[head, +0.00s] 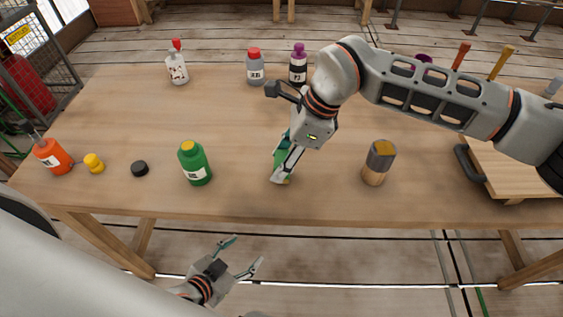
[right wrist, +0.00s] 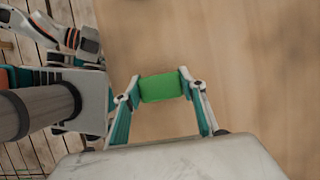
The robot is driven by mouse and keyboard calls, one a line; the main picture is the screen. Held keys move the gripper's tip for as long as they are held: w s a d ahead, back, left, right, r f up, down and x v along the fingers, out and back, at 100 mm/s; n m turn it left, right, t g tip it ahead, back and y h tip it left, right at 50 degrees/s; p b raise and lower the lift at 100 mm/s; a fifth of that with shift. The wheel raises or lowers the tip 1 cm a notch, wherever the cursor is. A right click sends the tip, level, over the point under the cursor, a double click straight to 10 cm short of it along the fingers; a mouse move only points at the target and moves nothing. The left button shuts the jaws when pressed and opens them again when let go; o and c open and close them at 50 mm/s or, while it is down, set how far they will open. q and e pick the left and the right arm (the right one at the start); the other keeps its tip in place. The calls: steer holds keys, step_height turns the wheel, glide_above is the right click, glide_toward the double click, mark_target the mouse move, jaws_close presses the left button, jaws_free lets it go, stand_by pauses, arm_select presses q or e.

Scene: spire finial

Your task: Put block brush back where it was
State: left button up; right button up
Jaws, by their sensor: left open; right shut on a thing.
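My right gripper (head: 283,168) is shut on a green block with a tan lower end, which appears to be the block brush (right wrist: 161,87). In the head view the fingers partly hide it, and it is low over or on the table; I cannot tell whether it touches. The right wrist view shows the green block squeezed between both fingertips. My left gripper (head: 247,252) is open and empty, below the table's front edge.
On the wooden table (head: 120,110), a green bottle (head: 195,165) stands left of the right gripper and a wooden piece with a grey top (head: 378,163) stands right. A black cap (head: 139,169), yellow cap (head: 93,163) and orange bottle (head: 53,157) are farther left. A wooden board (head: 515,172) lies far right.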

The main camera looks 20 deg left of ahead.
steer(key=shift+f, duration=0.65)
arm_select(q)
steer(key=shift+w+r, duration=0.1)
steer(key=shift+w, duration=0.1)
steer(key=shift+s, duration=0.1)
arm_select(e)
steer(key=o, duration=1)
steer(key=shift+f, duration=0.1)
arm_select(q)
steer(key=shift+s+f, duration=0.3)
steer(key=shift+s, duration=0.05)
steer(key=shift+w+d+r+p, duration=0.15)
steer(key=shift+w+r+p, duration=0.2)
steer(key=shift+r, duration=0.1)
arm_select(e)
steer(key=shift+v, duration=6.2)
